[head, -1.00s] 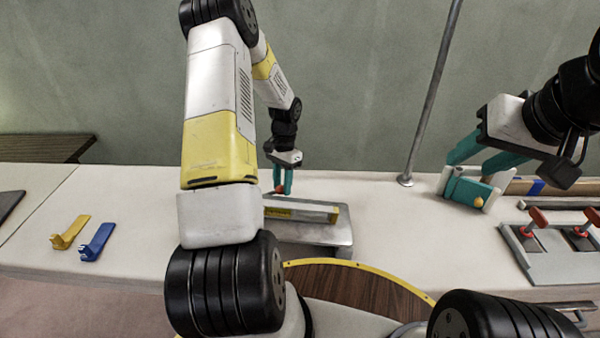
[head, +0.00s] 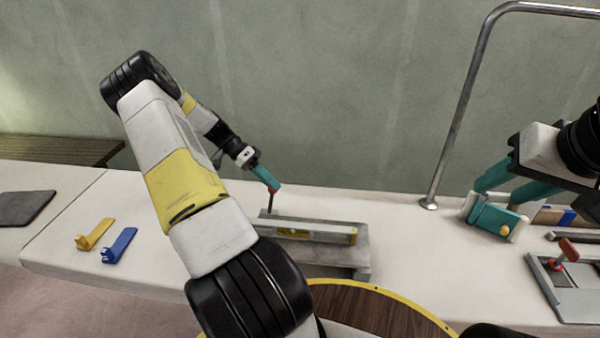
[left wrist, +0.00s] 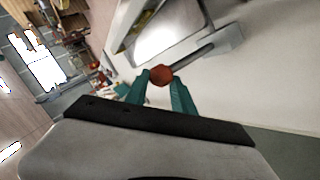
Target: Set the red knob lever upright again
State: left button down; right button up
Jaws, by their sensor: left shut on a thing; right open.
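The red knob (head: 272,189) tops a thin dark lever (head: 269,207) at the back left corner of the grey metal mount (head: 362,262). The lever looks nearly upright in the head view, with a slight lean. My left gripper (head: 271,184) is shut on the red knob, its arm reaching down from the upper left. In the left wrist view the knob (left wrist: 161,75) sits between the teal fingers, and the lever shaft (left wrist: 193,56) runs to the upper right. My right gripper (head: 485,193) is open, over a teal block, apart from the lever.
A yellow level-like bar (head: 295,233) lies on the mount. Yellow (head: 97,235) and blue (head: 120,245) clips lie at left. The teal block (head: 497,219) with a yellow knob, a metal rail (head: 455,130) and a red-handled clamp plate (head: 578,290) stand at right.

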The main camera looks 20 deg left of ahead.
pick_arm(q)
jog(key=shift+s+a+f+h, duration=0.2)
jog(key=shift+s+a, duration=0.15)
jog(key=shift+a, duration=0.4)
jog(key=shift+s+a+f+h, duration=0.2)
jog(key=shift+s+a, duration=0.1)
jog(key=shift+a, duration=0.4)
jog(key=c, duration=1)
grip_release()
jog(key=shift+a, duration=0.15)
jog(key=shift+w+r, duration=0.1)
jog(key=shift+r, duration=0.1)
jog(key=shift+r, duration=0.1)
jog(key=v, duration=0.7)
jog(key=shift+a+r, duration=0.15)
jog(key=shift+a, duration=0.05)
